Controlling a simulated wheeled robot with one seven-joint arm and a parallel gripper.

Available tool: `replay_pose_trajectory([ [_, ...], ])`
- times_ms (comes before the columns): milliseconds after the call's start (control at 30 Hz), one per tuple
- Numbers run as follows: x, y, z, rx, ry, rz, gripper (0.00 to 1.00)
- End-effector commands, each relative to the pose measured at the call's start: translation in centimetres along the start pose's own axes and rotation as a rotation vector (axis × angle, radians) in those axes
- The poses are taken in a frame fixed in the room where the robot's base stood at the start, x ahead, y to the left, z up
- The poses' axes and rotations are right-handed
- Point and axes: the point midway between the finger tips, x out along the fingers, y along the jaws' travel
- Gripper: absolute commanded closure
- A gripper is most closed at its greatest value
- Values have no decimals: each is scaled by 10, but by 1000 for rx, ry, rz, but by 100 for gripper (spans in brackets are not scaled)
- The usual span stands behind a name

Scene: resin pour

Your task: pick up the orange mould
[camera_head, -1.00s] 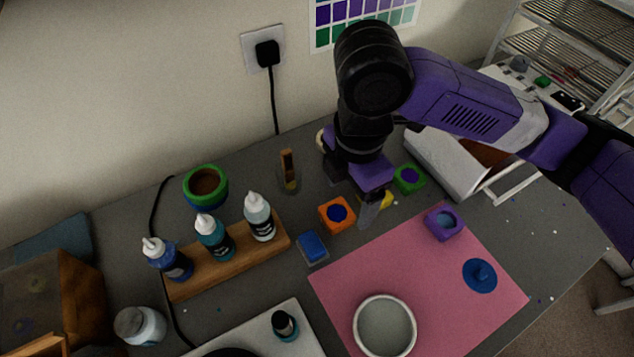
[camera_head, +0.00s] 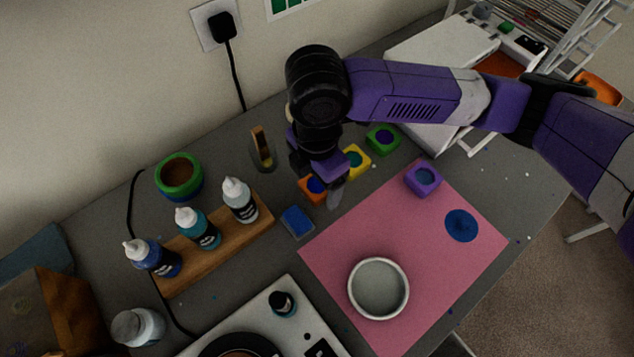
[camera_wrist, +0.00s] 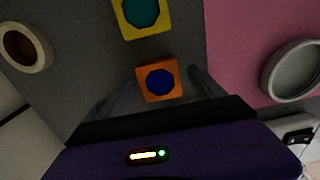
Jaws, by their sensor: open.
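The orange mould (camera_head: 312,192) is a small square block with a dark blue filled hollow. It sits on the grey table just left of the pink mat, partly hidden behind my gripper (camera_head: 325,193) in the head view. In the wrist view the orange mould (camera_wrist: 159,81) lies between the two fingers of my gripper (camera_wrist: 158,90). The fingers are open, one on each side of it, and they are not closed on it. I cannot tell how far the fingertips are above the table.
A yellow mould (camera_head: 356,161) stands close behind, with a green mould (camera_head: 383,138) beyond. A purple mould (camera_head: 423,179) and a white-rimmed dish (camera_head: 378,289) are on the pink mat (camera_head: 330,255). A blue block (camera_head: 297,222) and bottles in a wooden rack (camera_head: 182,263) are at left.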

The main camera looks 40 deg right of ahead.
Motion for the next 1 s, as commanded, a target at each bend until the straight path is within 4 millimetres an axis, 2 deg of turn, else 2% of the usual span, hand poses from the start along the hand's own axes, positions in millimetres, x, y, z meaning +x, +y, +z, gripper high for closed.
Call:
replay_pose_trajectory([
  [167, 0, 0, 0, 0, 0, 0, 22],
  [500, 0, 0, 0, 1, -1, 0, 87],
  [833, -3, 0, 0, 0, -1, 1, 87],
  [1000, -17, 1, 0, 1, 0, 2, 87],
])
